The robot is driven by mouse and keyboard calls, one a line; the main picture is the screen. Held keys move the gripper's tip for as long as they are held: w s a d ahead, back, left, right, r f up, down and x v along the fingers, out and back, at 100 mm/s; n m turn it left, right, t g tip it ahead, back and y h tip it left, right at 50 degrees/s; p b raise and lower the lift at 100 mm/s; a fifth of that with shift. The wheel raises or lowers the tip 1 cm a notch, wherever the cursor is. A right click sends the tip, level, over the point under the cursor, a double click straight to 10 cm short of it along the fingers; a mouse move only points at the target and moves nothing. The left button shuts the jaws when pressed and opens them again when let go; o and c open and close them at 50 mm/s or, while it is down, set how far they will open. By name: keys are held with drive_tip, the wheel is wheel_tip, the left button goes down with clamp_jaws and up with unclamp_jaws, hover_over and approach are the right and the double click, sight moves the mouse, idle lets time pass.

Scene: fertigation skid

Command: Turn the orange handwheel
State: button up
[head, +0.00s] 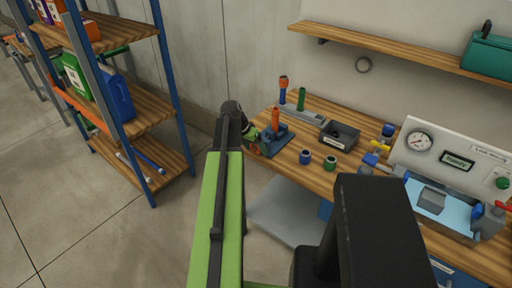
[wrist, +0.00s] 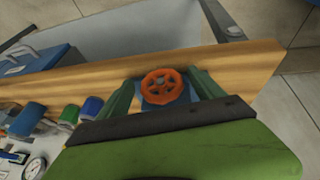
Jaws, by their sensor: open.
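The orange handwheel (wrist: 162,86) is a spoked ring in front of a blue body at the wooden bench's edge in the wrist view. My gripper (wrist: 163,92) is open, with one green finger on each side of the wheel. I cannot tell whether the fingers touch it. In the head view my gripper (head: 252,139) is at the bench's left end, and only a little of the orange handwheel (head: 255,151) shows beside it. A blue fixture (head: 275,137) with an upright orange handle stands just behind it.
The wooden bench (head: 342,178) carries blue and green caps, a dark box (head: 339,135) and a gauge panel (head: 455,158) at right. A shelf rack (head: 140,105) with containers stands at left. The concrete floor between rack and bench is open.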

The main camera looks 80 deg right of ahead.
drive_tip(key=p+v, duration=1.5)
drive_tip(key=v, duration=0.2)
drive_tip(key=shift+s+a, duration=0.1)
